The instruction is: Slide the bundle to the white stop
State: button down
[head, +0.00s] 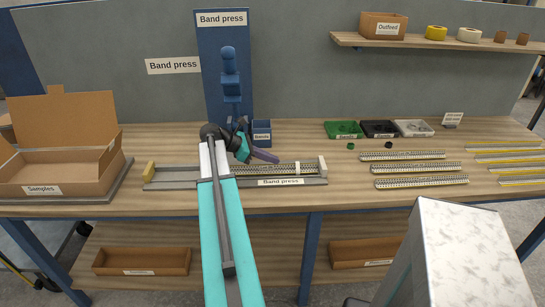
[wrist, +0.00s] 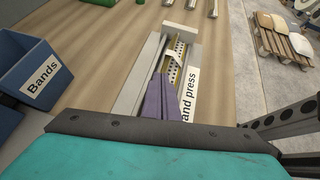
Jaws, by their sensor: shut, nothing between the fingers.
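The bundle (head: 285,169) is a stack of perforated metal strips lying lengthwise in the band press channel. A white band wraps it near its right end, and this band also shows in the wrist view (wrist: 172,57). The white stop (head: 322,166) stands at the channel's right end; in the wrist view it is at the far end (wrist: 181,30). The bundle's right end is close to the stop; I cannot tell if they touch. My gripper (head: 275,158) has purple fingers, shut and empty, over the bundle left of the band. In the wrist view the fingers (wrist: 166,80) hide part of the bundle.
The blue Bands bin (head: 262,132) and the blue press column (head: 231,90) stand behind the channel. Loose perforated strips (head: 420,168) lie to the right. The Samples box (head: 60,172) is at the left.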

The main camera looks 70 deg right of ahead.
jog(key=shift+w+a+f, duration=0.2)
jog(key=shift+w+f, duration=0.1)
jog(key=shift+f, duration=0.15)
jog(key=shift+w+d+r+p, duration=0.1)
jog(key=shift+d+r+p, duration=0.05)
jog(key=shift+r+p, duration=0.65)
jog(key=shift+f, duration=0.1)
jog(key=shift+r+p, duration=0.55)
jog(key=shift+p, duration=0.25)
jog(key=b, duration=0.3)
send_over(238, 174)
jog(key=shift+d, duration=0.15)
jog(key=shift+p, duration=0.35)
